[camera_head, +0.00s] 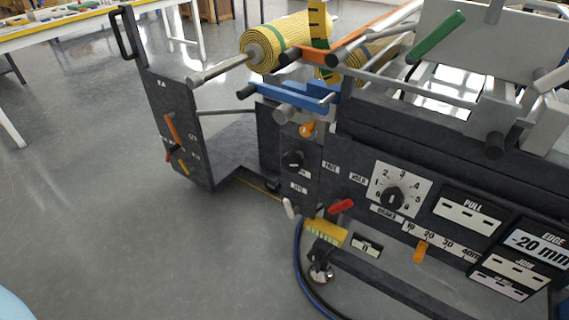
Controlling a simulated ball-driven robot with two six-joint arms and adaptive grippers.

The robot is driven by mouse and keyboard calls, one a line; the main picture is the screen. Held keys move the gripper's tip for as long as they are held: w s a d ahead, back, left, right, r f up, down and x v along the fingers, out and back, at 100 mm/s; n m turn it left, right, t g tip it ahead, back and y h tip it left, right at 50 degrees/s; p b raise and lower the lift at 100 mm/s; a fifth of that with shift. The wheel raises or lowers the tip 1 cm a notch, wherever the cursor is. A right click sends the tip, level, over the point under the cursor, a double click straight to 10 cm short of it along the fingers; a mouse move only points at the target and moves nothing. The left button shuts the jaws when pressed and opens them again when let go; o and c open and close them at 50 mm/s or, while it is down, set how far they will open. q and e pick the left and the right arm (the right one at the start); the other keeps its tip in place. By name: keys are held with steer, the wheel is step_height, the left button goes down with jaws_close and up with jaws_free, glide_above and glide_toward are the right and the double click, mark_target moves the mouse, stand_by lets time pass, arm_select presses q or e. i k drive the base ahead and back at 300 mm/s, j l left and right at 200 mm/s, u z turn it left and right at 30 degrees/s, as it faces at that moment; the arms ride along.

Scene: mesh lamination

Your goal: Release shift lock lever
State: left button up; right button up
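I cannot read any label naming the shift lock lever. A red lever (341,206) angles up to the right on the front of the dark machine (345,155), just above a yellow block (326,233). A short white lever (289,208) hangs to its left. Further right, an orange pointer (421,252) sits below a scale (440,241) marked 10 to 40 mm. The separate left side panel (180,125) bears an orange lever (172,127), a small red handle and a yellow one. Neither of my grippers is in view.
A numbered dial (395,198), a PULL panel (467,214) and an EDGE display (540,245) reading -20 mm are on the machine front. Yellow mesh rolls (285,42) lie above. A blue hose (301,270) runs down to the floor. Open grey floor (130,240) lies left.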

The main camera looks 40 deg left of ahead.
mark_target(339, 205)
steer(key=j+u, duration=0.1)
steer(key=u, duration=0.6)
